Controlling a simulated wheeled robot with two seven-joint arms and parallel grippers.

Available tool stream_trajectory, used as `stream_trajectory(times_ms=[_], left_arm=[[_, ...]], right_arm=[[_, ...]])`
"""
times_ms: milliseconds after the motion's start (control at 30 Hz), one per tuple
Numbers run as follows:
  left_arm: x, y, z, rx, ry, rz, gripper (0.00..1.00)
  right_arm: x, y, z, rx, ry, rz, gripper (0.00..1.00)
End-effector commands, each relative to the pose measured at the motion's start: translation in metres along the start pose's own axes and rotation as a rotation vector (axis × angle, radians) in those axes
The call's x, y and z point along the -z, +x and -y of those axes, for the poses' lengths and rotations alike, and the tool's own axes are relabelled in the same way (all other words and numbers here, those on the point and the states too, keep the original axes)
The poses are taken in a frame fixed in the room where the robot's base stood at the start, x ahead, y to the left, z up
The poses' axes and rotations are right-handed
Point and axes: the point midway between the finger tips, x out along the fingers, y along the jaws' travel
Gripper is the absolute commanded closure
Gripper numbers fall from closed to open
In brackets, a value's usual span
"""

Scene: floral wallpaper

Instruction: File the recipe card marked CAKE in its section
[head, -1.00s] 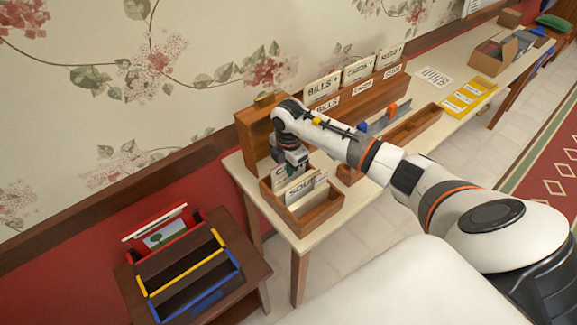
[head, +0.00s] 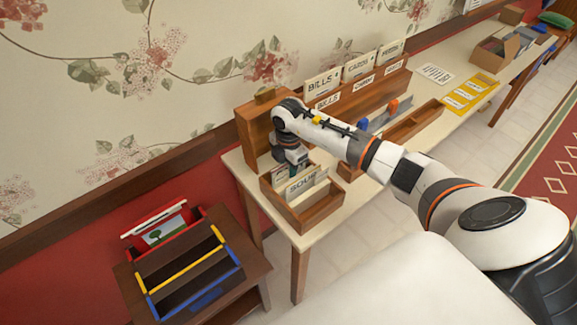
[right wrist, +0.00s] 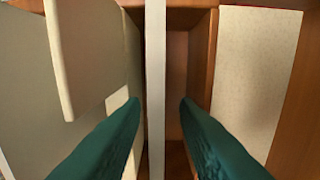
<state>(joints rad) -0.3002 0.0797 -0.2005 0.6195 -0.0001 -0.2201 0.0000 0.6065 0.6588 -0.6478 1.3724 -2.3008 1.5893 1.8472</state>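The wooden recipe box (head: 322,211) stands at the near left end of the long table. Cream cards or dividers stand in it, and the front one, marked SOUP (head: 301,186), is readable. My right gripper (head: 294,172) points down into the back part of the box. In the right wrist view its two green fingers (right wrist: 160,102) are apart, with a pale upright card edge (right wrist: 155,60) between them and a small gap on each side. I cannot read CAKE on any card; the faces behind SOUP are mostly hidden. My left gripper is not in view.
A tall wooden box (head: 252,130) stands right behind the recipe box. A sorter with BILLS (head: 322,84) and other labelled cards runs along the wall. A low wooden tray (head: 415,124) lies to the right. A small side table (head: 262,268) holds a colored rack.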

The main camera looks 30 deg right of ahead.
Motion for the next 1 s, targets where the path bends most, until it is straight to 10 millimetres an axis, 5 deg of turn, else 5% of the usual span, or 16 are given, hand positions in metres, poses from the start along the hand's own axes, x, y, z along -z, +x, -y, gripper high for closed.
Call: stream_trajectory(times_ms=[167, 700, 1000], left_arm=[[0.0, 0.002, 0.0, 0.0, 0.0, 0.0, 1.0], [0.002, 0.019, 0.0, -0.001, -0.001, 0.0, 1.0], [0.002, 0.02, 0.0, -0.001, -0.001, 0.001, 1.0]], right_arm=[[0.0, -0.009, 0.0, -0.001, 0.0, 0.0, 0.71], [0.0, -0.109, 0.002, 0.002, -0.001, 0.0, 0.71], [0.0, -0.12, 0.001, -0.001, 0.001, 0.0, 0.71]])
